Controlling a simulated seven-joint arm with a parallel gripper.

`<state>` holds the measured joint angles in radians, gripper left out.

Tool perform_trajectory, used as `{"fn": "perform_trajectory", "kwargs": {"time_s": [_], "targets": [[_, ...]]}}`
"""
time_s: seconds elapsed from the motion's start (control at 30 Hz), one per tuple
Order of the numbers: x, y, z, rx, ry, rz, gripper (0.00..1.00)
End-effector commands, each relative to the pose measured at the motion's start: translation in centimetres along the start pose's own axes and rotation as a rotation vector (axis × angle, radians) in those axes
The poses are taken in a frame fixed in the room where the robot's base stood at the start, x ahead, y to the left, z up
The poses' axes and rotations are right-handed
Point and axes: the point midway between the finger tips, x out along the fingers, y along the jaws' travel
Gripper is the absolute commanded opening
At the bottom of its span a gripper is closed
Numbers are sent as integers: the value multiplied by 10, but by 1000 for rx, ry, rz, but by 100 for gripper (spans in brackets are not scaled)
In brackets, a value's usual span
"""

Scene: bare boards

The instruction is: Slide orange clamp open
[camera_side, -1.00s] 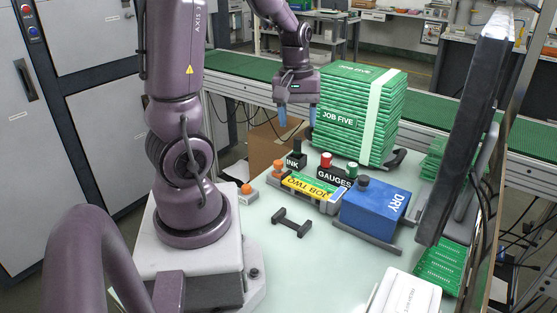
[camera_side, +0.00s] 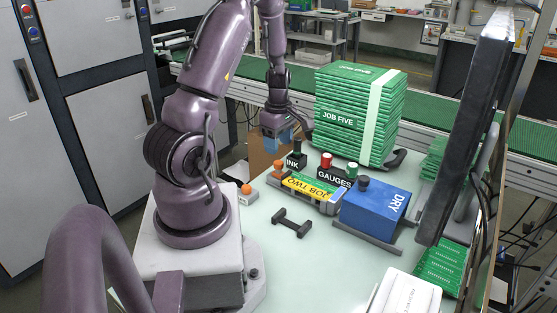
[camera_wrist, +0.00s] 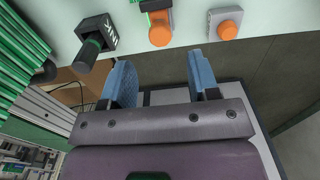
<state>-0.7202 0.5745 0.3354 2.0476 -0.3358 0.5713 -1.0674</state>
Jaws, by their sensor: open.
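The orange clamp (camera_side: 278,167) stands at the left end of the fixture holding the yellow-and-green JOB TWO board (camera_side: 308,187). In the wrist view the orange clamp (camera_wrist: 160,29) is at the top, ahead of the gap between my fingers. My gripper (camera_side: 278,144) is above and behind the clamp in the side view, apart from it. Its two blue fingers are spread and empty, and in the wrist view my gripper (camera_wrist: 161,72) also shows nothing between them. I cannot tell the exact height of the fingertips above the table.
A black INK block (camera_side: 294,160) stands close beside the clamp. A white box with an orange button (camera_side: 246,191) sits on the other side. The GAUGES block (camera_side: 334,178), blue DRY box (camera_side: 374,212) and tall green JOB FIVE stack (camera_side: 350,118) are to the right.

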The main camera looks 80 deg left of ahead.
Motion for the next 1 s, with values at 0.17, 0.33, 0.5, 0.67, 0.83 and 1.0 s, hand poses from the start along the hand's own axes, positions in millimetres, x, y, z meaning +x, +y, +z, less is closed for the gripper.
{"fn": "perform_trajectory", "kwargs": {"time_s": [0.17, 0.33, 0.5, 0.67, 0.83, 1.0], "targets": [[35, -1, 0, -2, -1, -4, 55], [53, 0, 0, 0, -1, -1, 55], [59, 0, 0, 1, -1, 0, 55], [59, 0, 0, 2, -1, 1, 55], [59, 0, 0, 2, -1, 1, 30], [59, 0, 0, 2, -1, 1, 0]]}}
